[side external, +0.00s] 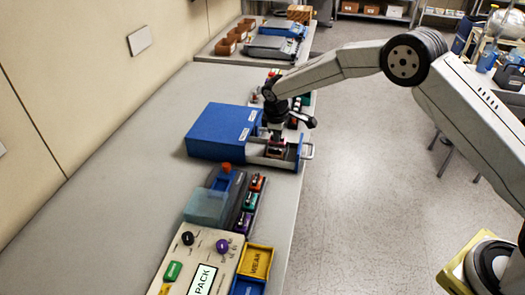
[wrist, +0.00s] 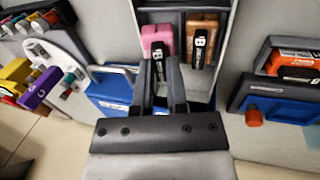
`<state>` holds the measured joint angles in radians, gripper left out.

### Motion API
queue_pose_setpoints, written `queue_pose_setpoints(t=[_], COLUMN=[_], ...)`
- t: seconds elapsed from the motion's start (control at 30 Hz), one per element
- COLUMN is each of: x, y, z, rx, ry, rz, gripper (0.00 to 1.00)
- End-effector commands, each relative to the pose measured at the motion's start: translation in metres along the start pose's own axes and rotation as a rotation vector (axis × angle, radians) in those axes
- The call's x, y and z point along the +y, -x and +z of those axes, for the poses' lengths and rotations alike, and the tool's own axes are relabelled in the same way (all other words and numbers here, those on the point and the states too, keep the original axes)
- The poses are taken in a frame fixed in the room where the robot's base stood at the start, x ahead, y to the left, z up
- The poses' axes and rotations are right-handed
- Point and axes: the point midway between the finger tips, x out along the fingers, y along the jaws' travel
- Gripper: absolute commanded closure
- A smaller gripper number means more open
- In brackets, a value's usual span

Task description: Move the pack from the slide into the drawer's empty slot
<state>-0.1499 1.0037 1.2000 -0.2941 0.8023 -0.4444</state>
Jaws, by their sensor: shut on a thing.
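The blue drawer unit (side external: 222,130) stands on the bench with its drawer (side external: 256,158) pulled out towards the right. In the wrist view, the open drawer's grey wall (wrist: 228,45) encloses a pink pack (wrist: 152,34) and a brown pack (wrist: 205,26), side by side, each with a black labelled tab. My gripper (side external: 275,136) is down at the open drawer. In the wrist view my gripper (wrist: 164,62) has its fingers close together at the pink pack's tab and appears to hold it. The fingers hide the pack's near end, so I cannot tell whether it rests on the drawer floor.
A pump (side external: 212,200) with an orange knob and several coloured packs stands in front of the drawer unit. A cream panel marked PACK (side external: 188,262) and a yellow bin (side external: 257,262) are nearer. More coloured devices lie behind my gripper. Bare bench lies left of the drawer unit.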

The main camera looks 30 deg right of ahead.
Motion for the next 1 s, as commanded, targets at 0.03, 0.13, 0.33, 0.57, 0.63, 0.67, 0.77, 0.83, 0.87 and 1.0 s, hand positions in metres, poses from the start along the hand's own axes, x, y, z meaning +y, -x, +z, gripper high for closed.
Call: queue_pose_setpoints(t=[0.03, 0.13, 0.33, 0.57, 0.63, 0.67, 0.77, 0.83, 0.87, 1.0], x=[0.0, 0.0, -0.001, -0.002, -0.002, -0.002, -0.003, -0.003, -0.003, -0.003], y=[-0.001, -0.002, -0.004, -0.008, -0.009, -0.009, -0.01, -0.011, -0.012, -0.014], z=[0.0, 0.0, 0.0, 0.0, 0.0, 0.0, 0.0, 0.0, 0.0, 0.0], rx=[0.001, 0.001, 0.001, 0.001, 0.001, 0.001, 0.001, 0.001, 0.001, 0.001], ry=[0.0, 0.0, 0.0, 0.0, 0.0, 0.0, 0.0, 0.0, 0.0, 0.0], rz=[0.001, 0.001, 0.001, 0.001, 0.001, 0.001, 0.001, 0.001, 0.001, 0.001], gripper=[1.0, 1.0, 1.0, 1.0, 1.0, 1.0, 1.0, 1.0, 1.0, 1.0])
